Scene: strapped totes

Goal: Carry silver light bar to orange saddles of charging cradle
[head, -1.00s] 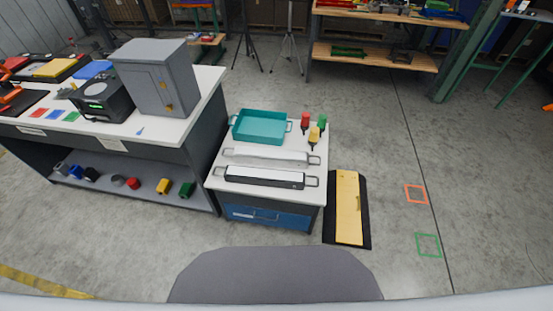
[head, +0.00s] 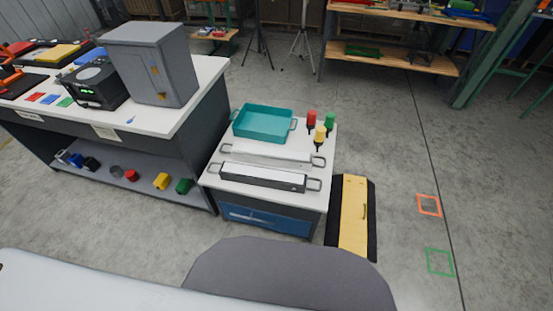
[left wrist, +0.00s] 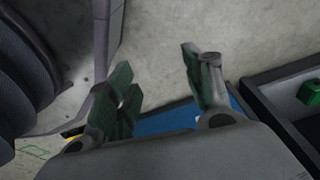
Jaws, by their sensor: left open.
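A silver light bar (head: 272,155) with a loop handle at each end lies across the white-topped cart (head: 212,181), between the teal tray and a dark bar. The dark bar (head: 290,184) has a pale top and similar end handles. I cannot make out the charging cradle for certain; orange-red parts (head: 12,83) show at the far left edge of the bench. My left gripper (left wrist: 160,85) is open and empty in the left wrist view, with the floor and a blue surface (left wrist: 175,118) behind its fingers. Neither gripper shows in the head view.
A teal tray (head: 263,126) and red, yellow and green lamps (head: 320,133) stand at the back of the cart. The bench (head: 165,122) with a grey cabinet (head: 155,65) is on the left. A yellow panel (head: 354,215) lies right of the cart.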

